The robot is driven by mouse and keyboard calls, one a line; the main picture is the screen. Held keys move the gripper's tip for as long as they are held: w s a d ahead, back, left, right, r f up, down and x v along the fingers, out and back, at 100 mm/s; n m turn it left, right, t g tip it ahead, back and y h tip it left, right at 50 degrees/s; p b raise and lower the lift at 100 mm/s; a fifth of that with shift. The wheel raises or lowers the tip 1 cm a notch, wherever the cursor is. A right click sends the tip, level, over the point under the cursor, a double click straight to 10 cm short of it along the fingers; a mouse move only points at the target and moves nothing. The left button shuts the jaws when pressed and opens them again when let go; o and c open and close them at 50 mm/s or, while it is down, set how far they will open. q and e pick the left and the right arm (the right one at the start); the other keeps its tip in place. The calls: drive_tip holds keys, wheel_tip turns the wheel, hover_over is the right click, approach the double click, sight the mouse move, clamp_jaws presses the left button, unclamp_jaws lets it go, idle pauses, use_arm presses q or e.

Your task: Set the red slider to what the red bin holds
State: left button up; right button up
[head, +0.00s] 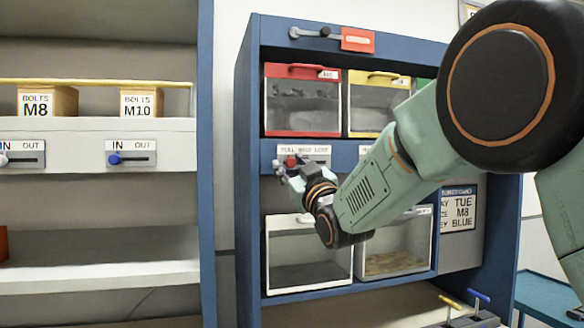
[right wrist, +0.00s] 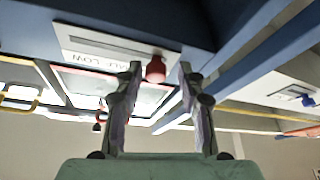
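The red bin (head: 303,103) has a clear front and sits at the upper left of the blue cabinet. Greyish contents show behind its front; their exact level is hard to read. Below it is a white label plate (head: 318,150) with the red slider knob (head: 290,162) towards its left part. My right gripper (head: 284,171) is at the knob, just below the plate. In the right wrist view the red knob (right wrist: 155,70) shows between the two open fingers (right wrist: 158,78), with gaps on both sides. My left gripper is not in view.
A yellow bin (head: 376,105) stands right of the red one, partly behind my right arm. Two white-framed bins (head: 308,262) are below. A notice (head: 460,208) reads TUE, M8, BLUE.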

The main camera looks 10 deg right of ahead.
drive_tip(key=shift+f, duration=0.1)
drive_tip(key=shift+s+d+f, duration=0.1)
drive_tip(key=shift+s+d, duration=0.05)
drive_tip(key=v, duration=1.1)
drive_tip(key=shift+s, duration=0.35)
drive_tip(key=shift+w, duration=0.1)
